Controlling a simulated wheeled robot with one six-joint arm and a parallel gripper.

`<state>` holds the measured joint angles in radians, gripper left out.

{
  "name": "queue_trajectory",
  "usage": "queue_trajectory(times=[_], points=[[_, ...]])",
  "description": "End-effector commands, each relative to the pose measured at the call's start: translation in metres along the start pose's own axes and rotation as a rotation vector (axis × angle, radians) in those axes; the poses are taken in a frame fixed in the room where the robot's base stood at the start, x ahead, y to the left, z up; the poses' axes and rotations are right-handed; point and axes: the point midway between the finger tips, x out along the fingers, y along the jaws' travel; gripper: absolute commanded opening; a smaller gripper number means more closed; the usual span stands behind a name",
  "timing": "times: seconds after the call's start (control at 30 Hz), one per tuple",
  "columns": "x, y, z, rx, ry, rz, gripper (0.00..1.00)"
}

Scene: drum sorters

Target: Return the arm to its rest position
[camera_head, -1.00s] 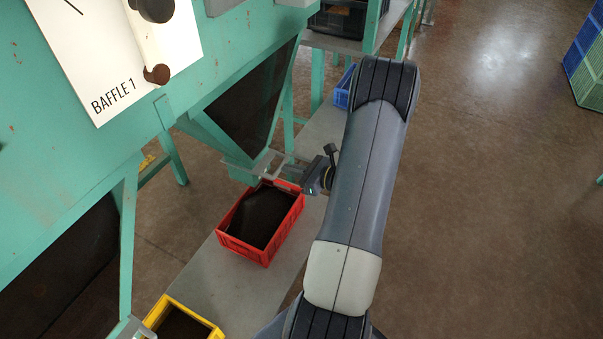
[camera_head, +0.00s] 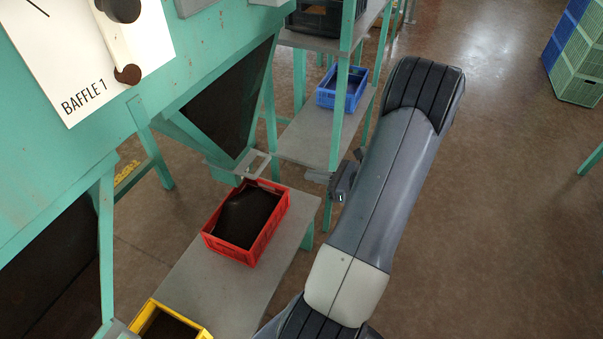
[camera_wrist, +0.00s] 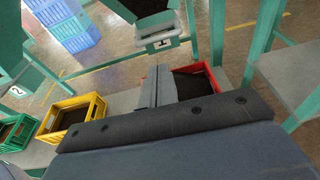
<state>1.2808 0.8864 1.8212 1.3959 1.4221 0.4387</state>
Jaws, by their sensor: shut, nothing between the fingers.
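My gripper (camera_head: 319,177) shows partly behind my forearm in the head view, to the right of the red crate (camera_head: 210,244) and apart from it. In the wrist view my gripper's fingers (camera_wrist: 157,84) are together with nothing between them, and the red crate (camera_wrist: 207,69) lies beyond them. My arm reaches up from the bottom of the head view and bends at a dark elbow at the upper right.
The red crate and a yellow crate (camera_head: 143,311) with dark contents stand on a grey shelf (camera_head: 190,287) below the green sorter (camera_head: 60,181). A blue crate (camera_head: 325,98) stands on a shelf behind. Open floor (camera_head: 480,240) lies right of my arm.

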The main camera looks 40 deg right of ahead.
Motion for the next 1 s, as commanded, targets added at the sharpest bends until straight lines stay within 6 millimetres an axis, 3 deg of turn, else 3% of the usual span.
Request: queue_trajectory(times=[0.2, 0.57, 0.77, 1.0], points=[[-0.009, 0.0, 0.0, 0.001, 0.001, 0.0, 0.0], [-0.006, 0.0, 0.0, 0.0, 0.001, 0.002, 0.0], [0.018, 0.001, 0.0, -0.001, 0.001, 0.005, 0.0], [0.061, 0.002, 0.0, 0.0, 0.001, 0.006, 0.0]])
